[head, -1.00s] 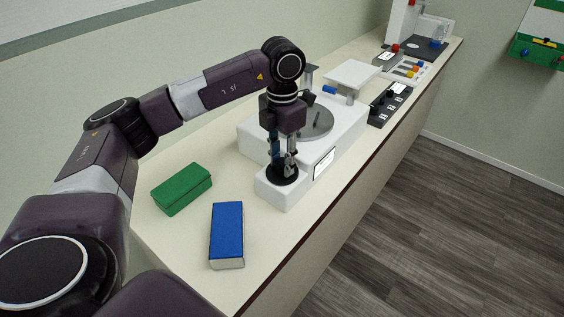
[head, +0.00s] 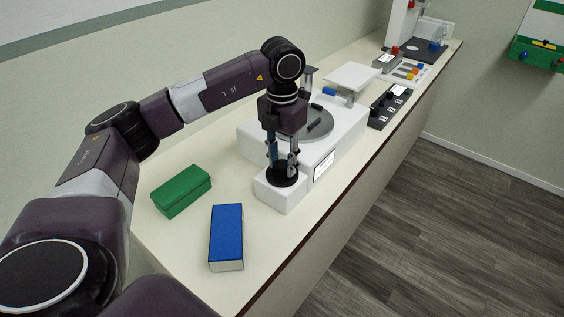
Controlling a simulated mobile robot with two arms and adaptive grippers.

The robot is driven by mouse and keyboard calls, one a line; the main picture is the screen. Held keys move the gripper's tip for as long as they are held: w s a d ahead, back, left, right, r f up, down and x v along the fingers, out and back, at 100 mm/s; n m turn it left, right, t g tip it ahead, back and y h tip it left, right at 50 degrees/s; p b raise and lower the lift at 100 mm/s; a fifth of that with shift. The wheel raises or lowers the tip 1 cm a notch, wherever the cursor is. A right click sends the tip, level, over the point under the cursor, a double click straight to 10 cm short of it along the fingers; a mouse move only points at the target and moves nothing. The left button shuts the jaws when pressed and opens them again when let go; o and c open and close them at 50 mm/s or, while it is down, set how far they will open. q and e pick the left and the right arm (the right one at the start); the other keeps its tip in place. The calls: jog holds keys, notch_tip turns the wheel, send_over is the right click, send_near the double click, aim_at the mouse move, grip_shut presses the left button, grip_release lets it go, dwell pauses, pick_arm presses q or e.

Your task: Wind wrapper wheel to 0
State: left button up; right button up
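The wrapper is a white machine (head: 345,139) on the counter with a grey round turntable (head: 318,124) on top. A low white block (head: 277,197) at its near end carries the black wrapper wheel (head: 283,180). My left gripper (head: 283,168) points straight down over the wheel, its fingers apart and their tips at the wheel's middle. The hand hides part of the wheel, so I cannot tell whether the fingers press on it. I cannot read any wheel mark or number. My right gripper is not in view.
A green box (head: 182,190) and a blue box (head: 227,236) lie on the near counter. Past the wrapper are a white plate on a stand (head: 352,76), a black switch panel (head: 388,108) and other devices. Bare counter lies between the boxes and the wrapper.

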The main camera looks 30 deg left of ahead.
aim_at(282, 164)
pick_arm(q)
jog(key=shift+o, duration=0.2)
jog(key=shift+r, duration=0.1)
notch_tip(282, 164, up, 12)
dwell(0.4)
jog(key=shift+f, duration=0.2)
dwell(0.4)
